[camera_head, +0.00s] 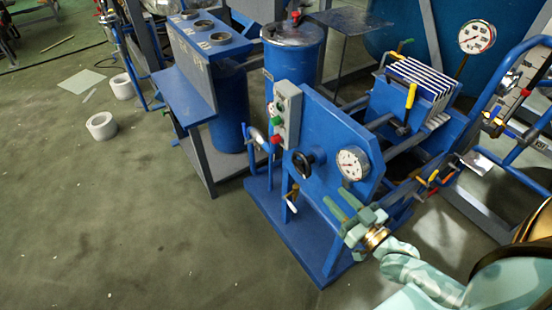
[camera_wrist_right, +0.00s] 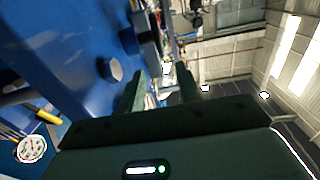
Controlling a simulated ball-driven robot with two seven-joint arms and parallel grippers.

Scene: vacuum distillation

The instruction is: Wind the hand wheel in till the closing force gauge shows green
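The black hand wheel (camera_head: 304,161) sits on the blue front plate of the filter press (camera_head: 335,130). A white round gauge (camera_head: 352,163) is mounted on the same plate, right of the wheel. Its needle and any green band are too small to read. My right gripper (camera_head: 335,197) is open and empty, below and right of the wheel, in front of the plate and apart from the wheel. In the right wrist view its two fingers (camera_wrist_right: 160,82) stand apart with nothing between them. I cannot pick out the hand wheel surely there. My left gripper is not in view.
A control box with buttons (camera_head: 287,115) stands left of the wheel. A second gauge (camera_head: 477,37) is at the upper right. A yellow-handled lever (camera_head: 411,95) is by the white plates (camera_head: 424,75). A brass valve (camera_head: 291,197) hangs below the wheel. Floor at left is mostly clear.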

